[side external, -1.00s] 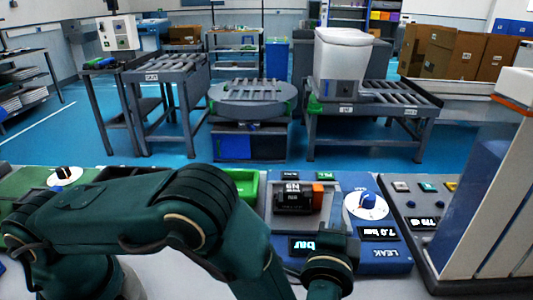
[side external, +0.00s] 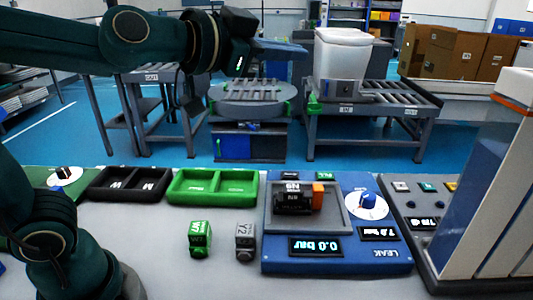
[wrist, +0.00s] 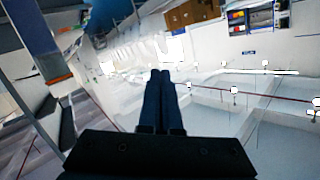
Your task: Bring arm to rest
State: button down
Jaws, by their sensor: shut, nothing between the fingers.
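My gripper (side external: 285,50) is raised high above the bench in the side external view, at the end of my dark green arm. It points to the right, with the turntable and conveyor behind it. In the wrist view the gripper (wrist: 161,75) shows its two dark fingers side by side and touching, with nothing between them. The gripper is shut and empty, and apart from everything on the bench.
On the bench are a blue leak tester (side external: 335,262), a green tray (side external: 212,198), a black tray (side external: 130,194), a green block (side external: 200,240) and a grey block (side external: 245,242). A tall white and blue column (side external: 490,190) stands at right. A white tank (side external: 342,55) sits on the conveyor behind.

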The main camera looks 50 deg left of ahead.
jog(key=s+a+f+n+g, duration=0.1)
jog(key=s+f+n+g, duration=0.1)
jog(key=s+f+g, duration=0.3)
jog(key=s+a+f+n+g+y, duration=0.1)
jog(key=s+f+g, duration=0.4)
jog(key=s+f, duration=0.8)
jog(key=shift+s+a+n, duration=0.5)
jog(key=shift+n, duration=0.5)
jog(key=shift+w, duration=0.1)
